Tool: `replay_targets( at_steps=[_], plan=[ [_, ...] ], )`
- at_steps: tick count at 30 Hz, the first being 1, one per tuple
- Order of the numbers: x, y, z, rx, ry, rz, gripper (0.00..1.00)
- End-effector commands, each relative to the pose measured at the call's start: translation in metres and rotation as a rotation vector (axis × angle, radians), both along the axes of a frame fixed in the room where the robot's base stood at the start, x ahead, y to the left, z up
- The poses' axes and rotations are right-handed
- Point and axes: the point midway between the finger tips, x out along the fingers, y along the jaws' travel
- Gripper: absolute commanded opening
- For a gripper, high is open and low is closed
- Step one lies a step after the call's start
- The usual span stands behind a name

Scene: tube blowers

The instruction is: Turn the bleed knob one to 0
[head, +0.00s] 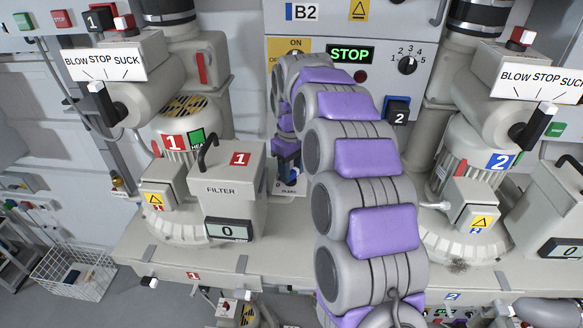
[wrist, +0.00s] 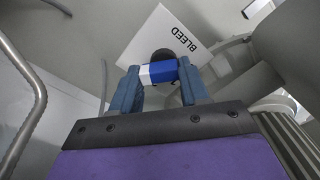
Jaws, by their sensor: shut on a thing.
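The bleed knob (wrist: 160,72), blue with a white part, sits in front of a dark round base on a white plate (wrist: 152,36) marked BLEED in the wrist view. My gripper (wrist: 160,82) is shut on the knob, one blue finger on each side. In the head view my gripper (head: 288,168) is low behind the arm, at the bleed plate (head: 292,190), right of the filter box with label 1. A "0" shows at the plate's left edge. The knob's exact pointing against the scale cannot be told.
The grey filter box (head: 220,175) with a black handle stands close left of my gripper. Blower 1 (head: 177,140) is behind it and blower 2 (head: 470,175) is at the right. A panel (head: 350,50) with a lit STOP sign is behind the arm.

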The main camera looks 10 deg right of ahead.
Motion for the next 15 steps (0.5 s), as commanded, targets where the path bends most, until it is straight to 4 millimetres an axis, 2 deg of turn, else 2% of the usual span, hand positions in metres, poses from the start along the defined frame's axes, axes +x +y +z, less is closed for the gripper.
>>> replay_targets(
  at_steps=[15],
  plan=[
    [0.0019,0.0021,0.001,0.001,0.001,0.486,0.14]
  ],
)
